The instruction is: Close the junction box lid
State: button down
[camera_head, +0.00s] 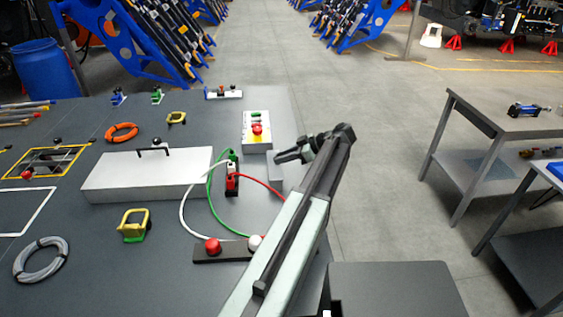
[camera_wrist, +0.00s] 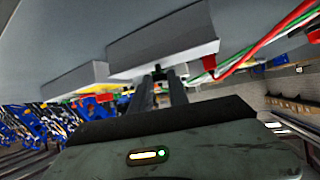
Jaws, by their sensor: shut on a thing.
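A small light grey box (camera_head: 275,180), seemingly the junction box, stands at the right edge of the dark table. In the wrist view, which looks upside down, this box (camera_wrist: 150,42) is large, with a paler lid (camera_wrist: 170,64) along its lower edge. A small dark knob (camera_wrist: 158,73) shows at the lid, between my fingertips. My gripper (camera_head: 280,157) is at the box top, shut on the knob. My gripper also shows in the wrist view (camera_wrist: 163,78). The arm and gripper hide part of the box in the head view. I cannot tell the exact lid angle.
A white control box (camera_head: 257,139) with a red button stands just behind. Red and green cables run to a connector block (camera_head: 232,181) on the left. A large light grey box (camera_head: 145,178) with a black handle lies further left.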

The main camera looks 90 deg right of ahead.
dwell(0.4)
jog(key=c, duration=1.3)
grip_release()
jog(key=shift+o, duration=0.2)
jog(key=p+v, duration=0.4)
jog(key=v, duration=0.3)
jog(key=shift+s, duration=0.35)
jog(key=shift+r, duration=0.1)
